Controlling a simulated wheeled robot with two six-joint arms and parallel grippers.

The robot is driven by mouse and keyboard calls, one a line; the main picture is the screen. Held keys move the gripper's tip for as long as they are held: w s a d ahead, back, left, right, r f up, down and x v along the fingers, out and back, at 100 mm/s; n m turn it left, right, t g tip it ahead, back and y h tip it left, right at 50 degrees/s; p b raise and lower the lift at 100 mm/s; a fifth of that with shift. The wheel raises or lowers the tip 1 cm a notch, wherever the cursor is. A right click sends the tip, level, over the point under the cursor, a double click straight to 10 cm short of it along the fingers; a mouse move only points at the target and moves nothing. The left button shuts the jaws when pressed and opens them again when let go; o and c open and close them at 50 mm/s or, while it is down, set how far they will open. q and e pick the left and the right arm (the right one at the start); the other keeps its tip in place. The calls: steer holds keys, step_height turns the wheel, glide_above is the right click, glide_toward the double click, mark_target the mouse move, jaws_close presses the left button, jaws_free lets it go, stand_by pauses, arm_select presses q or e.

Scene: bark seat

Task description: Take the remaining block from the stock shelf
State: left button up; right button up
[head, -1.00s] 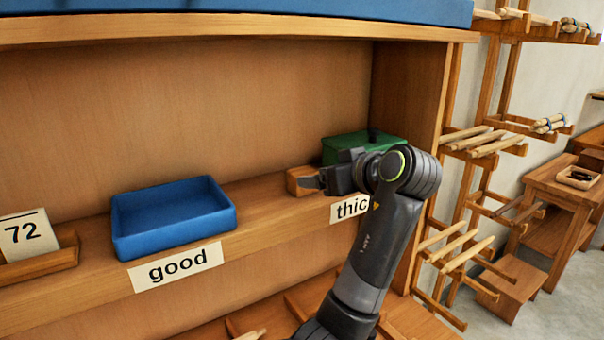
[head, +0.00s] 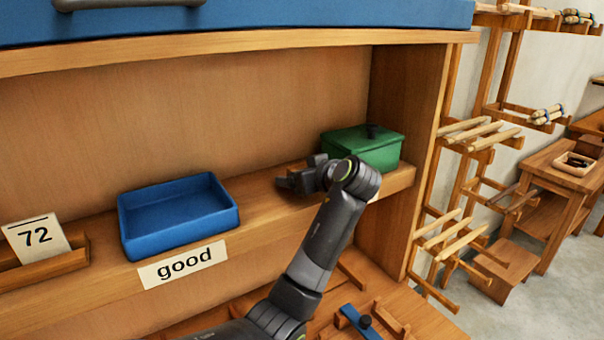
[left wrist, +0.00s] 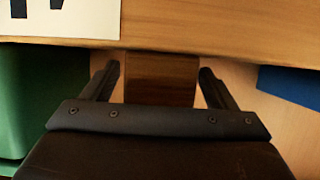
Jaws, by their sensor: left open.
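The brown wooden block (left wrist: 160,80) shows in the left wrist view, between the two fingers of my left gripper (left wrist: 158,85). The fingers are open, with a small gap on each side of the block. In the head view my left gripper (head: 290,180) is low over the stock shelf (head: 262,207), just left of the green lidded box (head: 362,150). The block cannot be made out there; the gripper seems to hide it. My right gripper is in neither view.
A blue tray (head: 178,215) labelled "good" (head: 184,264) stands left of my gripper. A "72" card (head: 36,236) stands further left. The shelf's side wall (head: 408,130) closes the right. A bench with a blue piece (head: 360,322) lies below.

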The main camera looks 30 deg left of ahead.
arm_select(q)
steer(key=shift+d, duration=0.15)
steer(key=shift+c, duration=0.9)
steer(key=c, duration=0.9)
steer(key=shift+r, duration=0.15)
